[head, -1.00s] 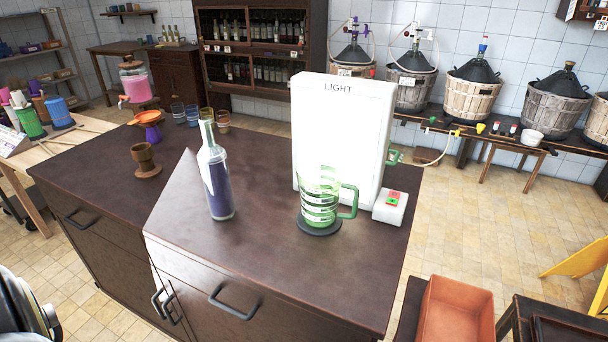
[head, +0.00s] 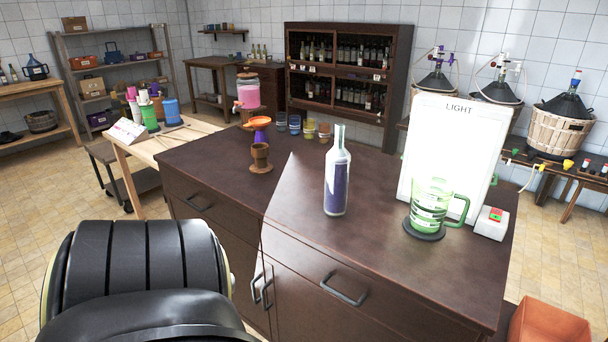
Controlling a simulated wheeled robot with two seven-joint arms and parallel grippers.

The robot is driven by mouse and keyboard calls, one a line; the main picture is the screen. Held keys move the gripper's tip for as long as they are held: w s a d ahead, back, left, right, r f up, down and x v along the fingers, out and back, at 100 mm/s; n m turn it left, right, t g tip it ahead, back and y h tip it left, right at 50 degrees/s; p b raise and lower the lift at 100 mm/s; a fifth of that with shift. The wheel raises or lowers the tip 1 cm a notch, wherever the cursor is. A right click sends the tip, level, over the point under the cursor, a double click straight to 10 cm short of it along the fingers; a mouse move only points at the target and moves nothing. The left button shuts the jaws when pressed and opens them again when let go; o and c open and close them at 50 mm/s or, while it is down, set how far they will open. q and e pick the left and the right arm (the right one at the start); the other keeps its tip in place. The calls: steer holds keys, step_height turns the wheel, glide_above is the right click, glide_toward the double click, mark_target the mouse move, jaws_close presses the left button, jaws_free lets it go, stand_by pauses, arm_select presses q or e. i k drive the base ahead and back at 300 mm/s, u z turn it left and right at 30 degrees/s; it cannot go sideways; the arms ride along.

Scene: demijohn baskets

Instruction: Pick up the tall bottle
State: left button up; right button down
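The tall bottle (head: 338,181) is clear glass with a purple-blue lower part. It stands upright on the dark brown cabinet top (head: 300,236), left of the white light box, with clear space around it. Neither of my grippers shows in the head view. A black arm link of mine fills the lower left, in front of the cabinet, apart from the bottle.
A white box marked LIGHT (head: 450,150) stands right of the bottle, with a green glass mug (head: 430,208) on a dark disc before it. A brown goblet (head: 260,158) and an orange-topped purple stand (head: 259,130) are at the left. A terracotta bin (head: 548,326) is at lower right.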

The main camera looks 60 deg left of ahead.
mark_target(337, 158)
steer(key=z, duration=0.05)
steer(key=k, duration=0.2)
steer(key=u, duration=1)
